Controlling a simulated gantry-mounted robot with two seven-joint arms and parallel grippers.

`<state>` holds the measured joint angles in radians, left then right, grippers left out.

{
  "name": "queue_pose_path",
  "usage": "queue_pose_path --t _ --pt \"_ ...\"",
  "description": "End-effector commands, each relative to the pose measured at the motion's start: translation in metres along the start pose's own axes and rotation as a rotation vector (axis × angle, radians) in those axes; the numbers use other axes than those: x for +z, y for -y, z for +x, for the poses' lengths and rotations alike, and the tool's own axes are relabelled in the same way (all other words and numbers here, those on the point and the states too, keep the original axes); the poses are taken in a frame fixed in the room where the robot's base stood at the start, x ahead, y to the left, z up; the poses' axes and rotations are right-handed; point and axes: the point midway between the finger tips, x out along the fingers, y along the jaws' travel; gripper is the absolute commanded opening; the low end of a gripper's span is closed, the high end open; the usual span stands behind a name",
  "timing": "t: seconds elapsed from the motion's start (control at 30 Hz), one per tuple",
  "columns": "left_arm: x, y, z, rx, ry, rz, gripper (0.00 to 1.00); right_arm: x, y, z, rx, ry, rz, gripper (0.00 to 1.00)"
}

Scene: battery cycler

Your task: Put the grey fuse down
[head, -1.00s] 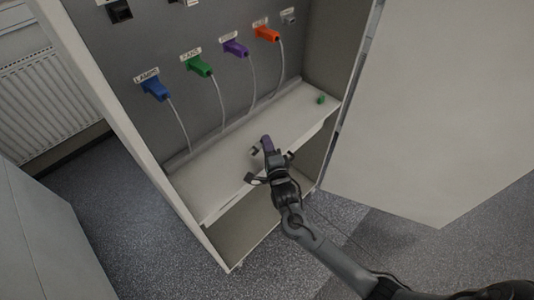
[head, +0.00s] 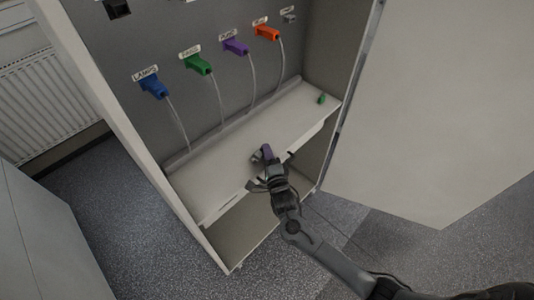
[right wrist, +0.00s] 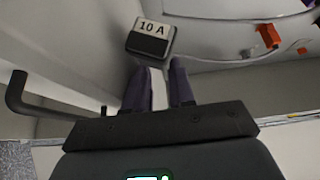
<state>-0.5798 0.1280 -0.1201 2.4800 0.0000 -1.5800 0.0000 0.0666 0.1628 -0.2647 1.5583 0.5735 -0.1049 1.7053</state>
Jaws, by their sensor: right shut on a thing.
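The grey fuse (right wrist: 151,42) shows in the right wrist view as a dark grey block with a white "10 A" label. It is at the tips of my right gripper (right wrist: 160,75), whose two dark purple fingers are shut on it. In the head view my right gripper (head: 264,154) is over the front part of the white cabinet shelf (head: 205,185). The fuse is too small there to make out clearly, and I cannot tell whether it touches the shelf. My left gripper is not in view.
A small green piece (head: 321,99) lies at the shelf's right end. Blue (head: 154,86), green (head: 198,65), purple (head: 236,47) and orange (head: 267,32) plugs with hanging cables line the back panel. The open door (head: 430,110) stands on the right. The shelf's left part is clear.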

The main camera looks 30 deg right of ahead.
Motion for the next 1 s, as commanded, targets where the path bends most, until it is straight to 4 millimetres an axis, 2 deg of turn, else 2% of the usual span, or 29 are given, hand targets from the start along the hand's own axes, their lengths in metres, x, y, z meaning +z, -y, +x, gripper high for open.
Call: queue_pose_path --t 0.23,0.27,0.33,0.6,0.77,0.83,1.0 --pt "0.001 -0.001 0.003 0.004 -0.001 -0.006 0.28 0.0 -0.005 0.0 0.003 0.0 -0.002 0.0" --pt "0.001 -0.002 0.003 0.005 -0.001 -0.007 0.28 0.0 -0.006 0.0 0.004 0.0 -0.002 0.25" --pt "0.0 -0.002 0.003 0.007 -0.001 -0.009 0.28 0.0 -0.007 0.0 0.005 0.0 -0.003 0.35" --pt "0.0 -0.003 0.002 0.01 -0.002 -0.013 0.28 -0.001 -0.007 -0.001 0.01 0.0 -0.005 0.35" --pt "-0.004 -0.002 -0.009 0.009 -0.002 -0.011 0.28 -0.001 0.007 -0.001 0.009 0.0 -0.007 0.35" --pt "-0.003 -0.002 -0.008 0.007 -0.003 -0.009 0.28 0.0 0.002 -0.011 0.013 0.001 -0.003 0.35" --pt "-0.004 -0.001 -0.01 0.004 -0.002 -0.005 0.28 0.0 0.004 -0.043 0.009 0.001 0.0 0.35"
